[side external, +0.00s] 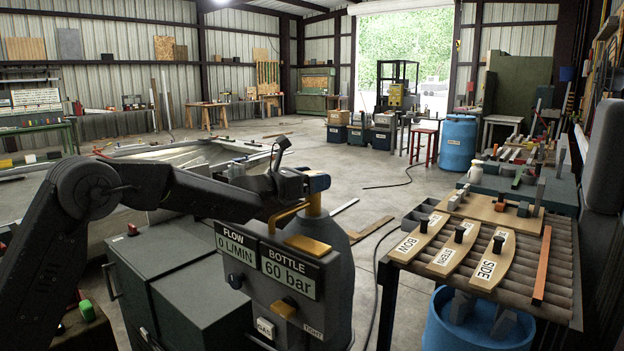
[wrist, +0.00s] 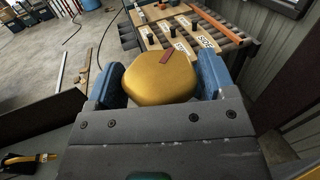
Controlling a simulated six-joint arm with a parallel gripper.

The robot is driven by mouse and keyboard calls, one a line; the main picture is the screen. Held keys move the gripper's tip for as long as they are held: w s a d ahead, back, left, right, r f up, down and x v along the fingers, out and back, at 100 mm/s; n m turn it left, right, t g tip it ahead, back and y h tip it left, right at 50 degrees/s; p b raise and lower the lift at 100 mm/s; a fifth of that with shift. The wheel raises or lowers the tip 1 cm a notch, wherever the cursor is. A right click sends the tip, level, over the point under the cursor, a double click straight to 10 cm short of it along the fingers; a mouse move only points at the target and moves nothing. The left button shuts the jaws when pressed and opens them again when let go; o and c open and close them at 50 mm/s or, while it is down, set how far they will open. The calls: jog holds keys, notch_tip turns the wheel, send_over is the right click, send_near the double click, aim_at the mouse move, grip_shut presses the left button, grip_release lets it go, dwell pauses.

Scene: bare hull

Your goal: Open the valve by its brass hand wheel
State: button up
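The brass hand wheel (wrist: 158,86) fills the space between the two blue fingertips of my gripper (wrist: 161,82) in the wrist view. It has a dark red pointer mark on top. No clear gap shows at either side, so the gripper looks shut on the wheel. In the side view, my gripper (side external: 317,183) is at the brass valve (side external: 314,206) on top of the grey bottle (side external: 336,240), and the blue fingertip hides most of the wheel. The panel's flow sign (side external: 235,243) reads 0 L/MIN and its bottle sign (side external: 290,272) reads 60 bar.
At right stands a slatted bench (side external: 545,275) with BOW, STERN and SIDE boards (side external: 480,268). A blue drum (side external: 470,325) is below it. Grey cabinets (side external: 165,265) stand at left.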

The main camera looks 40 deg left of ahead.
jog(key=c, duration=0.5)
jog(key=shift+r+y, duration=0.1)
jog(key=shift+y, duration=0.2)
jog(key=shift+n+y, duration=0.7)
jog(key=shift+y, duration=0.1)
jog(key=shift+t, duration=0.3)
jog(key=o, duration=0.9)
